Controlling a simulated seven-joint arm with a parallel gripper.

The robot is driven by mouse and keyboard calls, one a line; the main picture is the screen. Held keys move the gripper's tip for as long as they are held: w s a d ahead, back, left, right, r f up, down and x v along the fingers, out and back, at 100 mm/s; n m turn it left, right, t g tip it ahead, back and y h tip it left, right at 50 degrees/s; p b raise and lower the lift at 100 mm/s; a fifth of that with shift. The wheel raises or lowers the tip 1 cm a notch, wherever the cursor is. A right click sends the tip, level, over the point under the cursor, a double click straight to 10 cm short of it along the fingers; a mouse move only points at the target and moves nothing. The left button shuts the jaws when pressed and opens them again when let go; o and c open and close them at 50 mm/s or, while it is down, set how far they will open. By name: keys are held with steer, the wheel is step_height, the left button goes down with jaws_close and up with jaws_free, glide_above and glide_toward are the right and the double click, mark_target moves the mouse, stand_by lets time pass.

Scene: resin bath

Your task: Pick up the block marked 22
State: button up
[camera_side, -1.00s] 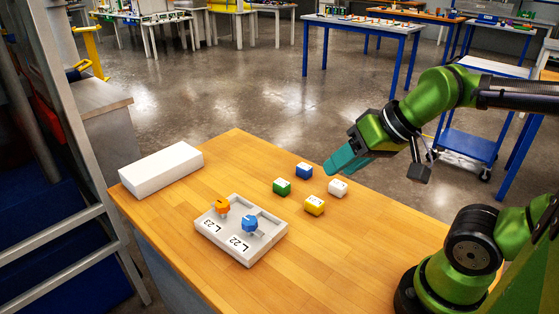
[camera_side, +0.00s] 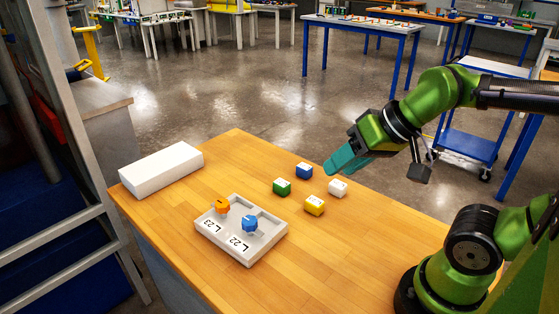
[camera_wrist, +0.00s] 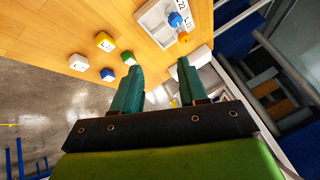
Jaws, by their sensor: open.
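Four small cubes stand on the wooden table: blue (camera_side: 304,170), green (camera_side: 282,187), white (camera_side: 338,187) and yellow (camera_side: 314,205). They have pale tops; any numbers on them are too small to read, so I cannot tell which is marked 22. A light grey tray (camera_side: 257,254) carries the labels L.22 and L.23, with a blue knob-like piece (camera_side: 249,223) near L.22 and an orange one (camera_side: 221,205) near L.23. My gripper (camera_wrist: 160,66) is open and empty, above the table beyond the cubes. In the wrist view the green cube (camera_wrist: 128,58) is partly behind one finger.
A long white box (camera_side: 160,168) lies at the table's left edge. The wooden table (camera_side: 330,265) is clear to the right of the tray. A blue cart (camera_side: 468,145) and other workbenches stand farther back on the floor.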

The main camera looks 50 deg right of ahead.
stand_by(0.4)
steer(key=o, duration=0.4)
steer(key=shift+o, duration=0.2)
steer(key=n+g+h, duration=0.2)
steer(key=n+g, duration=0.1)
steer(key=g, duration=0.4)
glide_above(282, 183)
step_height(282, 183, down, 8)
steer(key=r+n, duration=0.1)
steer(key=r, duration=0.1)
step_height(282, 183, down, 17)
steer(key=shift+w+r, duration=0.1)
